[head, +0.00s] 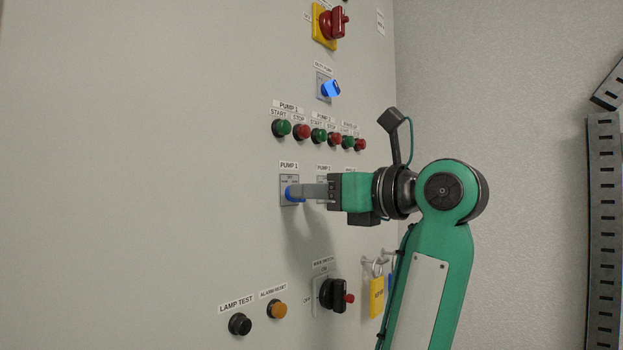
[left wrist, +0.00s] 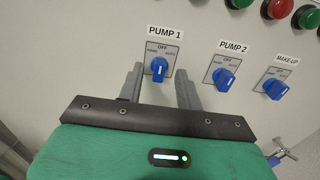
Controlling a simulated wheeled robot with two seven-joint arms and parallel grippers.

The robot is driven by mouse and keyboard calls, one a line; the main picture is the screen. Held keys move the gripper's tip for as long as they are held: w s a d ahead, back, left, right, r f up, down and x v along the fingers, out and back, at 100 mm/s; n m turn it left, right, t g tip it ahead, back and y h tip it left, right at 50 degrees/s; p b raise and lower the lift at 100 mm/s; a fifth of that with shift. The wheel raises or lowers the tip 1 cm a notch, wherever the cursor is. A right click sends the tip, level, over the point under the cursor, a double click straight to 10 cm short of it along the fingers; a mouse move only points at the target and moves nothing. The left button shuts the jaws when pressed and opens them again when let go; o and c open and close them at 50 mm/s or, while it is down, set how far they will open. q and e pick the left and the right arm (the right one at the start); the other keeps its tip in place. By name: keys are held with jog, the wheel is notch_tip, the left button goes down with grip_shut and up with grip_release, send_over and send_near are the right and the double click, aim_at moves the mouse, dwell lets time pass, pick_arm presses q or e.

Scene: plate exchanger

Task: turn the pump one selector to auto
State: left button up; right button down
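The pump one selector is a blue knob on a grey plate under the PUMP 1 label, seen in the left wrist view (left wrist: 159,70) and in the head view (head: 289,194). Its plate (left wrist: 174,49) reads HAND at left, OFF at top and AUTO at right. The knob stands about upright, in line with OFF. My left gripper (left wrist: 159,76) is open, with one finger on each side of the knob and a visible gap on both sides. In the head view, the left gripper's fingertips (head: 300,192) reach the knob and partly hide it. My right gripper is not in view.
The blue PUMP 2 selector (left wrist: 225,79) and MAKE-UP selector (left wrist: 276,89) sit to the right. Green and red buttons (head: 302,131) are above. Below are a black rotary switch (head: 332,295), a yellow padlock (head: 376,297), and lamp test (head: 240,324) and alarm reset (head: 276,309) buttons.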

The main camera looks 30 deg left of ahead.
pick_arm(q)
jog(key=shift+a, duration=0.6)
jog(key=shift+c, duration=0.9)
grip_shut()
